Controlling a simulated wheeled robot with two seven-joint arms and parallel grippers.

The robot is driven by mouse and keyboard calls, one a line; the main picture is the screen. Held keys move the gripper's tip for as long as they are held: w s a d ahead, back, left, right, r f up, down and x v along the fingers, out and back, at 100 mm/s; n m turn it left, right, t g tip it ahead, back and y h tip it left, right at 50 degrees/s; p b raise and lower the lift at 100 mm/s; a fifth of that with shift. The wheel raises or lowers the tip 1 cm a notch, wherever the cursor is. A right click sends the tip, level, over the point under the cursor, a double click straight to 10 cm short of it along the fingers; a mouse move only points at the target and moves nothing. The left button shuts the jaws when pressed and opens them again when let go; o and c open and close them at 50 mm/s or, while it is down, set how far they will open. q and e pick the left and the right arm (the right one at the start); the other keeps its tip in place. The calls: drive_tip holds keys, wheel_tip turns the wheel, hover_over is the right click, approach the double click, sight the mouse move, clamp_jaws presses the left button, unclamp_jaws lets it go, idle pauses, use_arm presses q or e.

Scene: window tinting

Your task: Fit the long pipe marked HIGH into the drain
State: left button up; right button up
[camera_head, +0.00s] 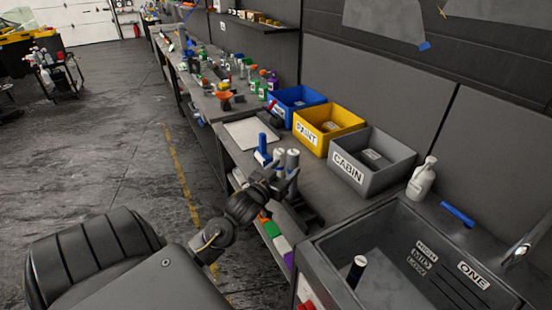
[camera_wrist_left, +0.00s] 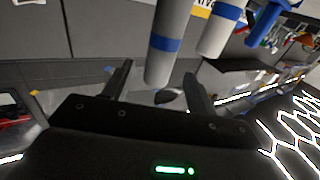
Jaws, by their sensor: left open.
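Two grey pipes with blue bands stand on the counter in the head view, the nearer one (camera_head: 292,160) and another beside it (camera_head: 279,157). No HIGH mark is readable on either. My left gripper (camera_head: 283,184) is open at the nearer pipe. In the left wrist view its fingers (camera_wrist_left: 160,84) are spread on either side of the lower end of one banded pipe (camera_wrist_left: 168,35); contact cannot be told. The second pipe (camera_wrist_left: 218,32) is to the right there. The sink (camera_head: 385,235) carries HIGH, MID, LOW and ONE labels. A dark upright cylinder (camera_head: 357,268) stands in it; the drain opening is not clear.
A blue object (camera_head: 263,151) stands just left of the pipes. Blue (camera_head: 297,101), yellow PAINT (camera_head: 329,126) and grey CABIN (camera_head: 371,158) bins line the wall. A white bottle (camera_head: 422,180) and a faucet (camera_head: 522,246) are by the sink. Coloured items sit under the counter edge.

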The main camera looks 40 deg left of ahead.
use_arm(q)
drive_tip(key=s, duration=0.3)
drive_tip(key=s+d+b, duration=0.1)
drive_tip(key=s, duration=0.1)
drive_tip(key=shift+w, duration=0.1)
idle(0.3)
drive_tip(key=s+d+f+m+g+h, duration=0.1)
drive_tip(key=s+d+f+g, duration=0.25)
drive_tip(key=f, duration=0.25)
drive_tip(key=s+d+f+g, duration=0.3)
drive_tip(key=s+d+f, duration=0.1)
drive_tip(key=f, duration=0.2)
drive_tip(key=s+d+f+m+g+h, duration=0.1)
drive_tip(key=s+d+f+g, duration=0.3)
drive_tip(key=s+d, duration=0.3)
drive_tip(key=s+d+f+m+g+h, duration=0.15)
drive_tip(key=s+d+f+g, duration=0.25)
drive_tip(key=s, duration=0.5)
wheel_tip(320, 180, down, 27)
drive_tip(key=s+g+b, duration=0.1)
drive_tip(key=s+a+f+g+b, duration=0.1)
drive_tip(key=s+a+f, duration=0.1)
drive_tip(key=s+f, duration=1.5)
drive_tip(key=shift+a+f+m, duration=0.15)
drive_tip(key=shift+a+m, duration=0.1)
drive_tip(key=shift+m, duration=0.2)
